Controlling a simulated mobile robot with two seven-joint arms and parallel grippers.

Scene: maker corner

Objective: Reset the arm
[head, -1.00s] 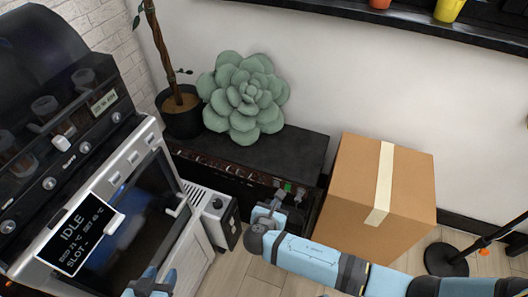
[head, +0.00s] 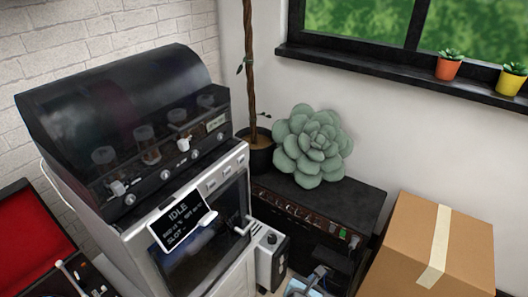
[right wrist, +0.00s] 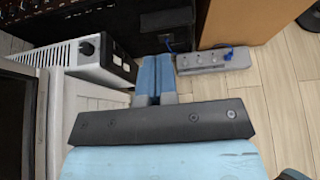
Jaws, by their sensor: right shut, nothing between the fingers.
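My right gripper (right wrist: 155,72) shows in the right wrist view with its two blue fingers side by side and shut, nothing between them. It hangs over the floor in front of the black amplifier-like cabinet (right wrist: 110,25). In the head view only a small part of the right arm shows at the bottom edge, low in front of the cabinet (head: 318,210). My left gripper is out of view.
A machine with an IDLE screen (head: 182,222) stands left of the cabinet. A white and black box (head: 271,262) sits between them. A cardboard box (head: 435,245) stands at the right. A power strip (right wrist: 215,60) lies on the floor. A green succulent-shaped cushion (head: 312,145) tops the cabinet.

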